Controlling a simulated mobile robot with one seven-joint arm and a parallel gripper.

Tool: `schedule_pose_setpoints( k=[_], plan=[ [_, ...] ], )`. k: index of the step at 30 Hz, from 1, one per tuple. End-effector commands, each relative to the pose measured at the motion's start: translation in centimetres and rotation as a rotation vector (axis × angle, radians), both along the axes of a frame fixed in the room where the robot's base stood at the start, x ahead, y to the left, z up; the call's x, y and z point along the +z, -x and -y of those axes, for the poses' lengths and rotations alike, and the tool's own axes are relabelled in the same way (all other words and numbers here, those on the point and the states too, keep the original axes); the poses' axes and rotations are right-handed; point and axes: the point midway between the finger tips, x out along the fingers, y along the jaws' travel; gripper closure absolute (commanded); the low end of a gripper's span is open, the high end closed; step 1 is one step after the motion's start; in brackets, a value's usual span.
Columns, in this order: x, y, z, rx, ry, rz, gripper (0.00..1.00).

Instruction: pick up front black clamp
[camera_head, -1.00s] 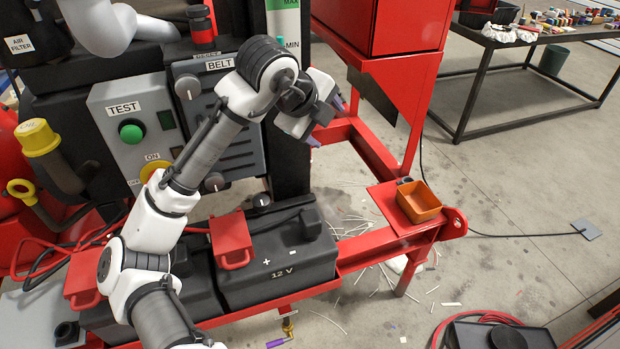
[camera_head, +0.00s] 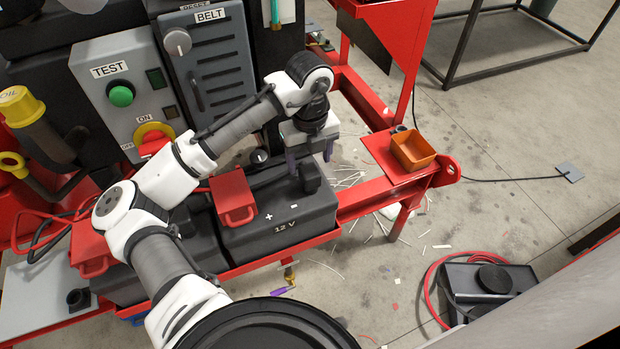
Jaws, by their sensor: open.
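The front black clamp (camera_head: 311,180) is a dark block at the right end of the front battery (camera_head: 285,222), which is marked "12 V". My gripper (camera_head: 310,160) points down above and slightly behind it. Its purple fingertips are apart and it holds nothing. The gripper and wrist hide part of the area behind the clamp. I cannot tell whether the fingers touch the clamp or stand clear of it.
A red clamp (camera_head: 233,196) sits on the same battery to the left. A black knob (camera_head: 260,157) stands close behind the battery. An orange bin (camera_head: 412,150) is on the red frame to the right. The control panel (camera_head: 128,85) rises behind my arm.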

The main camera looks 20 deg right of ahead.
Motion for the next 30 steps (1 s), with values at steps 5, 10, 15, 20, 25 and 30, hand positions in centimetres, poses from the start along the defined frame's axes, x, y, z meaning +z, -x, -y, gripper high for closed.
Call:
schedule_pose_setpoints(
  k=[5, 10, 15, 20, 25, 30],
  plan=[
    [-1.6, -0.1, 0.1, 0.002, 0.000, -0.002, 0.35],
    [-4.2, -0.3, 0.2, 0.002, 0.001, -0.001, 0.35],
    [-5.2, -0.3, 0.2, 0.002, 0.002, 0.000, 0.35],
    [-5.3, -0.3, 0.2, 0.002, 0.002, 0.000, 0.35],
    [-5.2, -0.3, 0.2, 0.002, 0.002, 0.000, 0.55],
    [-5.2, -0.3, 0.2, 0.002, 0.001, 0.000, 0.78]
  ],
)
